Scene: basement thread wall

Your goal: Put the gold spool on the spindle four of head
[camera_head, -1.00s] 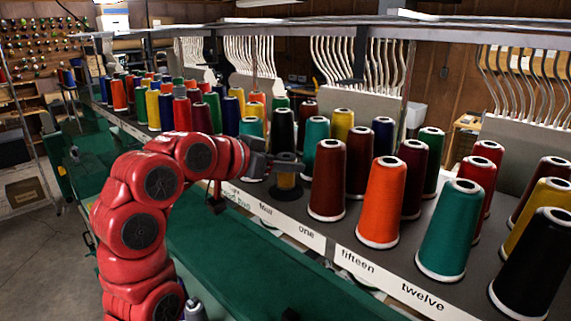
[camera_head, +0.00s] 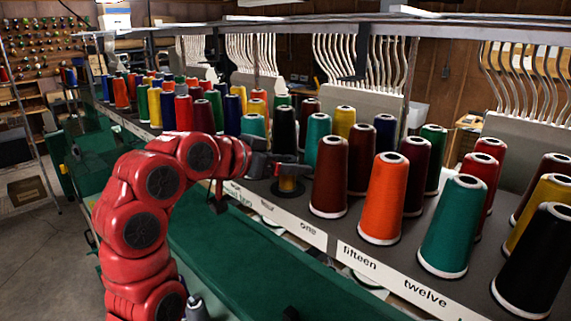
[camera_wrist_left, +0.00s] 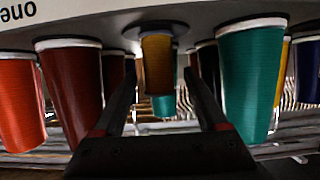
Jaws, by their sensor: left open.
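The gold spool (camera_head: 288,184) stands upright on a dark round base behind the label "four" (camera_head: 267,205) on the shelf front. In the left wrist view the spool (camera_wrist_left: 157,62) appears upside down, its end at the dark disc (camera_wrist_left: 155,28). My left gripper (camera_head: 287,170) is at the spool's upper part, coming from the left, and hides its top. In the wrist view its two fingers (camera_wrist_left: 160,68) are spread, one on each side of the spool, with gaps visible. My right gripper is out of view.
A maroon cone (camera_head: 329,177) stands close to the right, an orange cone (camera_head: 384,199) beyond it. A black cone (camera_head: 284,132) and a teal cone (camera_head: 317,135) stand behind.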

